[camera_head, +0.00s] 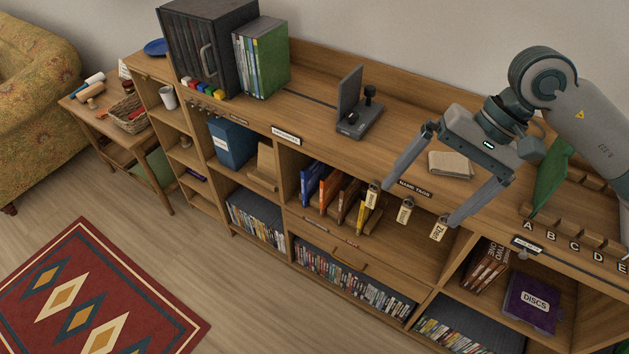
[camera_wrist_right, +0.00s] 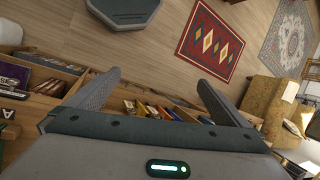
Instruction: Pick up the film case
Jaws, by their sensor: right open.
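Film cases stand in rows in the low shelf bins: a left row (camera_head: 257,222), a middle row (camera_head: 350,280) and a right row (camera_head: 450,338). Which single case is meant cannot be told. A few upright coloured cases (camera_head: 325,188) stand in the open middle compartment; they also show in the right wrist view (camera_wrist_right: 150,110), beyond the fingers. My right gripper (camera_head: 421,205) is open and empty, above the front of the cabinet near the hanging name tags (camera_head: 404,210). No film case is between its fingers. My left gripper is not in view.
The wooden cabinet top holds a black case box with a green binder (camera_head: 268,62), a black stand device (camera_head: 357,112) and a beige notebook (camera_head: 450,164). A green upright piece (camera_head: 551,178) stands by the lettered rack. A purple DISCS box (camera_head: 532,300) is lower right. Open floor lies in front.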

